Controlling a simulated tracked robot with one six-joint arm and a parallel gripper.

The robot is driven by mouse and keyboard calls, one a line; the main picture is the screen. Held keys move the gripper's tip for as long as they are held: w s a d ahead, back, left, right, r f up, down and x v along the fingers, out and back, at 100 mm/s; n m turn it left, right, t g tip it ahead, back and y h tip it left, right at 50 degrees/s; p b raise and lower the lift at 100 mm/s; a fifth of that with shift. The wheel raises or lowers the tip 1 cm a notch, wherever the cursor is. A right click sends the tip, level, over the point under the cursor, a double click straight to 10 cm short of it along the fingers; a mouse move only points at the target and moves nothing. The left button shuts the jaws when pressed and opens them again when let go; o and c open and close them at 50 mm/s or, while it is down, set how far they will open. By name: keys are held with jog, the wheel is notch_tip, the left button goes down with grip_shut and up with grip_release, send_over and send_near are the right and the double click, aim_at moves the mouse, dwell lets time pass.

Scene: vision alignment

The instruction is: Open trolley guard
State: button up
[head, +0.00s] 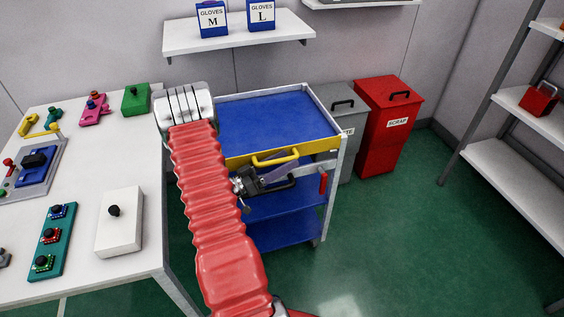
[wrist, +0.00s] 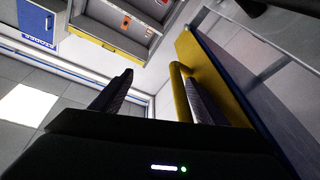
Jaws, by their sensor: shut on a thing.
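The trolley has a blue top tray (head: 275,122) and blue lower shelves. Its yellow guard (head: 322,145) runs along the tray's near edge, with a yellow handle (head: 276,159) on it. The guard stands upright at the tray edge. My gripper (head: 268,180) is at this handle, just below the guard. In the wrist view the yellow handle (wrist: 181,92) lies between my fingers, close against the right one, and the guard (wrist: 207,65) is behind it. My gripper is shut on the handle. My red-sleeved arm hides the trolley's left part and the guard's left end.
A white workbench (head: 85,192) with several coloured fixtures stands at the left. A grey bin (head: 345,100) and a red scrap bin (head: 388,132) stand behind the trolley. A wall shelf (head: 235,37) holds glove boxes. Green floor (head: 400,240) is open to the right, before a rack (head: 515,170).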

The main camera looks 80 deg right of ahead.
notch_tip(320, 180, up, 6)
jog(key=w+m+g, duration=0.1)
jog(key=g, duration=0.1)
jog(key=shift+w+m+h, duration=0.15)
jog(key=shift+m+h, duration=0.15)
jog(key=shift+n+t, duration=0.7)
jog(key=shift+t, duration=0.2)
jog(key=f, duration=0.2)
jog(key=s+f, duration=0.1)
jog(key=f, duration=0.2)
jog(key=shift+f, duration=0.2)
jog(key=shift+v, duration=0.9)
jog(key=shift+c, duration=0.4)
jog(key=o, duration=0.3)
jog(key=shift+s+a+v, duration=0.2)
jog(key=shift+a+v, duration=0.05)
jog(key=shift+v, duration=1.25)
jog(key=shift+s+a+v, duration=0.2)
jog(key=shift+v, duration=1.3)
jog(key=shift+s+a+v, duration=0.2)
jog(key=shift+a+v, duration=0.05)
jog(key=shift+v, duration=1.25)
jog(key=shift+w+a+r, duration=0.15)
jog(key=shift+a, duration=0.05)
jog(key=c, duration=0.9)
jog(key=shift+v, duration=1.15)
jog(key=shift+c, duration=0.2)
jog(key=shift+a, duration=0.15)
